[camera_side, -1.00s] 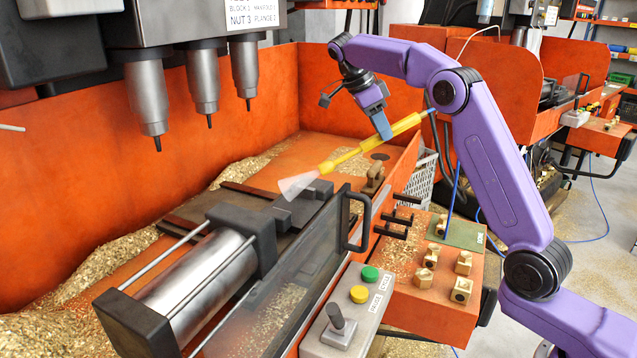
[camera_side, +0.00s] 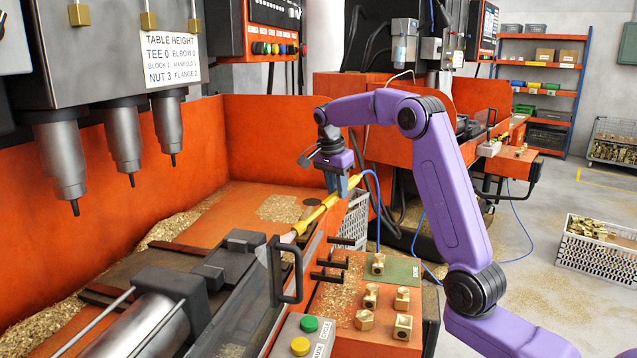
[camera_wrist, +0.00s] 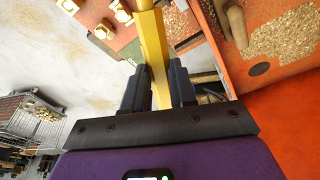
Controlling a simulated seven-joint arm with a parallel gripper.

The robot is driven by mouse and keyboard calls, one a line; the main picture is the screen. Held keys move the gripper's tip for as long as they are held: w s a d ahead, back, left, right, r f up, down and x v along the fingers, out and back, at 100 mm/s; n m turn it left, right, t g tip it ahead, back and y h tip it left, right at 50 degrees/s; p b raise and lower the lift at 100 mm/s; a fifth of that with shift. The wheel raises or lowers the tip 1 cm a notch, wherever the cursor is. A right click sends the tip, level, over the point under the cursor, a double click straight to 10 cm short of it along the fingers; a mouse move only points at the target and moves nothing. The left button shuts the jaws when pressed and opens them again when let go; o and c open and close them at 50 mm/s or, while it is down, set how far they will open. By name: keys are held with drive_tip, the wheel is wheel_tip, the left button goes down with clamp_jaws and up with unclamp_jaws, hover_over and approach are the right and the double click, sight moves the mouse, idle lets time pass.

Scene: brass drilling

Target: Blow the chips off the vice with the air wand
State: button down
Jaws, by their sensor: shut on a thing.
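The air wand (camera_side: 318,213) is yellow, with a blue hose (camera_side: 376,200) at its back end. My gripper (camera_side: 342,188) is shut on its body; the wrist view shows the yellow body (camera_wrist: 153,45) between the two finger pads (camera_wrist: 158,88). The wand tilts down and left, its nozzle end above the clear guard near its black handle. A pale patch shows at the tip. The vice has dark jaws (camera_side: 240,241) and a steel cylinder (camera_side: 135,328), left of the nozzle. The guard and wand partly hide it. I cannot tell whether chips lie on it.
Brass chips (camera_side: 280,208) lie on the orange table behind the vice, with heaps along the left wall. Drill spindles (camera_side: 124,150) hang at upper left. The guard handle (camera_side: 288,270) stands close under the wand. Brass parts (camera_side: 370,296) and a green mat (camera_side: 402,270) are in front.

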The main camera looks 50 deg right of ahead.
drive_tip(key=s+d+f+n+y, duration=0.2)
drive_tip(key=s+d+f+n, duration=0.1)
drive_tip(key=d, duration=0.5)
drive_tip(key=shift+d+f+n+y, duration=0.4)
drive_tip(key=shift+f+n, duration=0.25)
drive_tip(key=shift+n, duration=0.35)
